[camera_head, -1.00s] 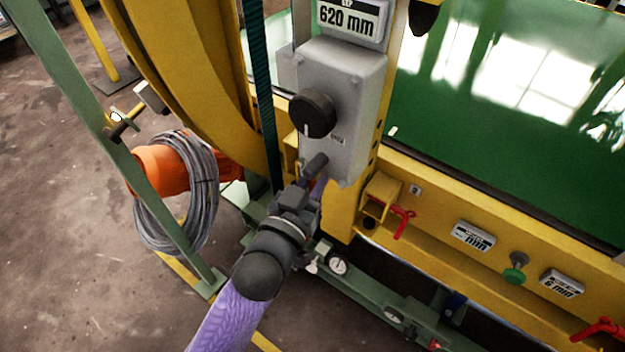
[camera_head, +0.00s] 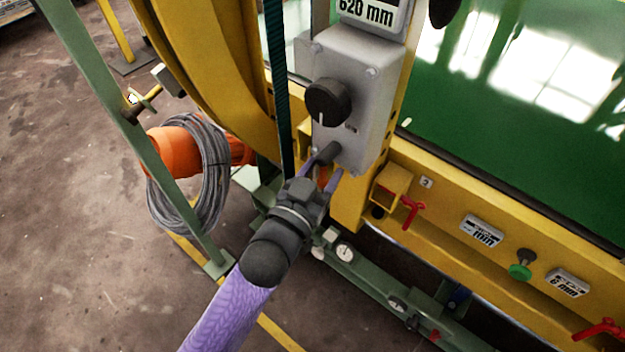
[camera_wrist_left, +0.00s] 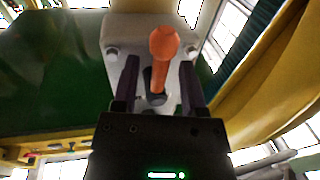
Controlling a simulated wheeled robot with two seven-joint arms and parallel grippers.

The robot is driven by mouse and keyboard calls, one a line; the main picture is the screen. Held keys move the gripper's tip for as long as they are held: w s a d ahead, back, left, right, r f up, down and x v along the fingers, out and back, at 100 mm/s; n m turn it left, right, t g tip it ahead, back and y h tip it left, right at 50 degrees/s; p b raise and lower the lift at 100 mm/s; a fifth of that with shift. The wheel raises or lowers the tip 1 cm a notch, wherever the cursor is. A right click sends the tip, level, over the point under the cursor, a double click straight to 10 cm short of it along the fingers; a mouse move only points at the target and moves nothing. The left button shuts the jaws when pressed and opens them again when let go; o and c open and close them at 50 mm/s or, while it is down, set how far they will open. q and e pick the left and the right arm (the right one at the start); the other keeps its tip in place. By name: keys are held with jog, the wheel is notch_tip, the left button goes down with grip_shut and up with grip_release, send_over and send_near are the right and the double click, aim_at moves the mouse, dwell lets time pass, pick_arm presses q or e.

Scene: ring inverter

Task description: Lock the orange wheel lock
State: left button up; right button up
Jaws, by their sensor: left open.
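The orange wheel lock (camera_wrist_left: 162,62) is a lever with a rounded knob end, on a dark base under a grey box. In the left wrist view it stands between the two dark fingers of my left gripper (camera_wrist_left: 161,84), with a gap on either side. In the head view only a bit of orange (camera_head: 323,174) shows between the fingers, and the gripper hides most of the lever. My left gripper (camera_head: 322,171) is open around the lever, just below the box. My right gripper is not in view.
The grey box (camera_head: 359,98) carries a black knob (camera_head: 328,101) and hangs on the yellow frame. A dark toothed belt (camera_head: 278,90) runs beside it. Red handles (camera_head: 411,208) and a green knob (camera_head: 520,271) are on the right. A grey cable coil (camera_head: 205,180) hangs at left.

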pick_arm(q)
jog(key=p+v, duration=0.2)
jog(key=v, duration=0.7)
